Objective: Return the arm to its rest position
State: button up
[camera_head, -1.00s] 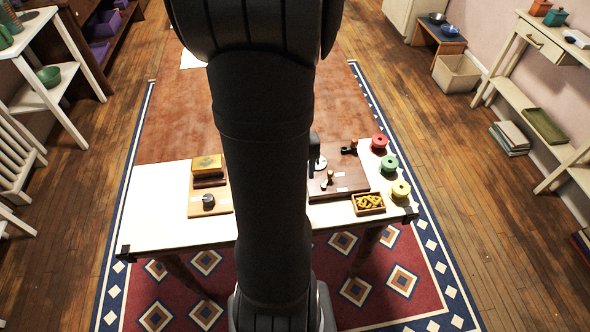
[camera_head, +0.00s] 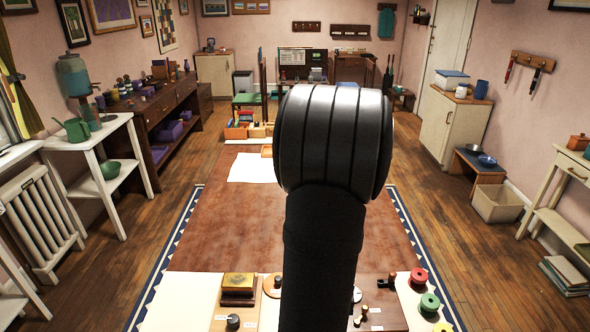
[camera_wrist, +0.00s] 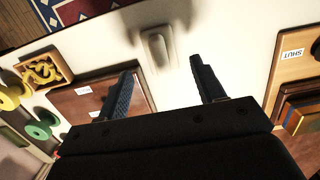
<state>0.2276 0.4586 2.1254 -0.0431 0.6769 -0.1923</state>
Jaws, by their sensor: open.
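My gripper (camera_wrist: 160,66) shows in the wrist view with its two dark fingers spread apart. Nothing is between them. I cannot tell the exact gap. In the head view my dark arm rises through the middle and hides the centre of the table (camera_head: 190,302); the gripper is not visible there.
A yellow-topped box (camera_head: 239,282) stands left of the arm. Red (camera_head: 418,276), green (camera_head: 429,302) and yellow spools stand at the right edge. The wrist view shows a tray of yellow pieces (camera_wrist: 45,72) and a brown board (camera_wrist: 88,104).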

jog(key=shift+s+f, duration=0.15)
jog(key=shift+f, duration=1.2)
jog(key=shift+s+f, duration=0.1)
jog(key=shift+f, duration=1.2)
jog(key=shift+r, duration=0.1)
